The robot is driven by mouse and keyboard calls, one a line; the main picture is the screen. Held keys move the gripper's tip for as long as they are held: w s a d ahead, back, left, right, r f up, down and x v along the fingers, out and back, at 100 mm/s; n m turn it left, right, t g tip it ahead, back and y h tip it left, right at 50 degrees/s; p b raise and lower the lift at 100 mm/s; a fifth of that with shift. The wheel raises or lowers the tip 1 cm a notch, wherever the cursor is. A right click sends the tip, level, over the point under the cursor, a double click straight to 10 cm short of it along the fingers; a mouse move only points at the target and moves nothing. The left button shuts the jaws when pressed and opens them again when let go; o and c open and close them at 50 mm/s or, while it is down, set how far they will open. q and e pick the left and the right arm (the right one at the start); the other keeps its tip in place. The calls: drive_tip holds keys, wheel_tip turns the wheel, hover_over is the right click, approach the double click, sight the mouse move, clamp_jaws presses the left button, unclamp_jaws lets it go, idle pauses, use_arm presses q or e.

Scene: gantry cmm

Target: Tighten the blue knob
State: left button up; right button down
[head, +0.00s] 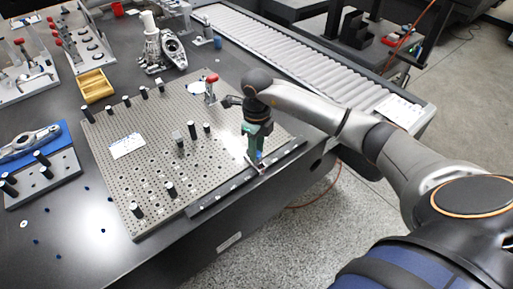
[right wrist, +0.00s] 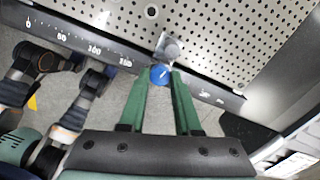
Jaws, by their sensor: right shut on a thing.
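The blue knob (right wrist: 160,75) shows in the right wrist view as a round blue cap with a pale line across it. It sits on a small metal slider (right wrist: 171,47) on the dark graduated rail (right wrist: 66,32) along the plate's edge. My right gripper (right wrist: 158,82) has its green fingers shut on the knob, one on each side. In the head view the right gripper (head: 256,158) points down at the rail, and its fingers mostly hide the knob. My left gripper is not in view.
The perforated plate (head: 150,175) carries several black posts and a red-handled clamp (head: 210,88). A yellow tray (head: 94,85) and a blue fixture (head: 38,150) lie to the left. A roller conveyor (head: 290,50) runs behind. The table edge is close beside the rail.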

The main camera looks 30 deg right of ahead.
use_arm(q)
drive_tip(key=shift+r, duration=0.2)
use_arm(e)
drive_tip(key=shift+r+m, duration=0.1)
drive_tip(key=shift+m, duration=0.3)
drive_tip(key=m+p, duration=0.1)
drive_tip(key=m, duration=0.1)
drive_tip(key=shift+m, duration=0.3)
drive_tip(key=m+p, duration=0.2)
drive_tip(key=m, duration=0.2)
drive_tip(key=shift+m, duration=0.3)
drive_tip(key=m+p, duration=0.1)
drive_tip(key=m, duration=0.1)
drive_tip(key=shift+m, duration=0.3)
drive_tip(key=shift+m+p, duration=0.35)
drive_tip(key=shift+m, duration=0.45)
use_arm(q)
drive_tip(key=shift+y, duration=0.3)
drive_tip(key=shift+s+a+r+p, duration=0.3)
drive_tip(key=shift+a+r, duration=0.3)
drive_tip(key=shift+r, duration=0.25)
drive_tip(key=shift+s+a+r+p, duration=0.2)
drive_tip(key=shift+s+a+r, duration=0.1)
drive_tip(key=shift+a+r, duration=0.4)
use_arm(e)
drive_tip(key=shift+m, duration=1.3)
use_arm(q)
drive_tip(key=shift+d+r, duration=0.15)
